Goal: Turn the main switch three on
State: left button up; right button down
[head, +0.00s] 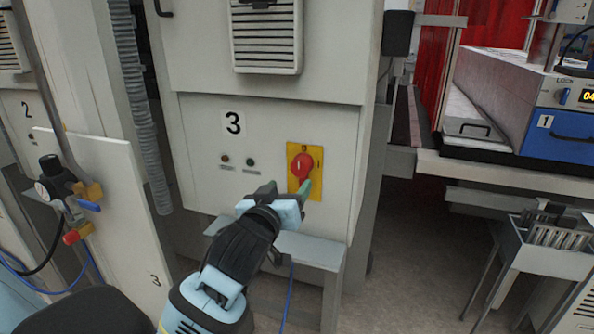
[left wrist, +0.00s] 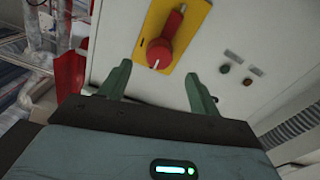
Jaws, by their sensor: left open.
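The red knob (left wrist: 164,50) and yellow plate (left wrist: 187,22) also show in the left wrist view, with a white mark on the knob. My left gripper (head: 288,190) is open and just in front of the knob. In the left wrist view its two green fingers (left wrist: 158,84) stand apart, with the knob ahead between them. Contact cannot be told. My right gripper is not in view.
Two small indicator buttons (head: 237,161) sit left of the plate. A grey ledge (head: 310,250) juts out below the cabinet. A valve assembly with a gauge (head: 65,190) stands at left. A metal bin (head: 548,245) stands at right.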

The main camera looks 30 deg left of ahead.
aim_at(299, 170)
pick_arm(q)
jog(key=shift+x, duration=3.9)
jog(key=shift+a+r, duration=0.1)
jog(key=shift+r, duration=0.1)
jog(key=c, duration=1)
